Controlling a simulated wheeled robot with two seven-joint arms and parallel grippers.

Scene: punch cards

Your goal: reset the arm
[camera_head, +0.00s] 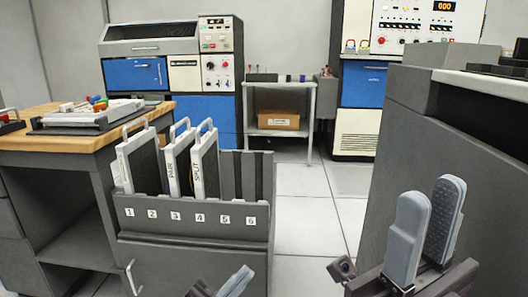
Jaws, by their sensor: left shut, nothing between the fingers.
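My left gripper (236,281) shows at the bottom edge, in front of the grey cabinet below the numbered rack. Its fingers are together and hold nothing; most of that arm is out of view. My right gripper (425,235) is at the lower right, pointing up, with its two grey fingers apart and nothing visible between them. It is in front of the dark grey console.
A grey rack (245,213) with numbered slots holds three handled panels (205,165) on its left side; its right slots look empty. A wooden desk (60,140) stands left, a dark console (400,150) right. Tiled floor (305,215) is clear between rack and console.

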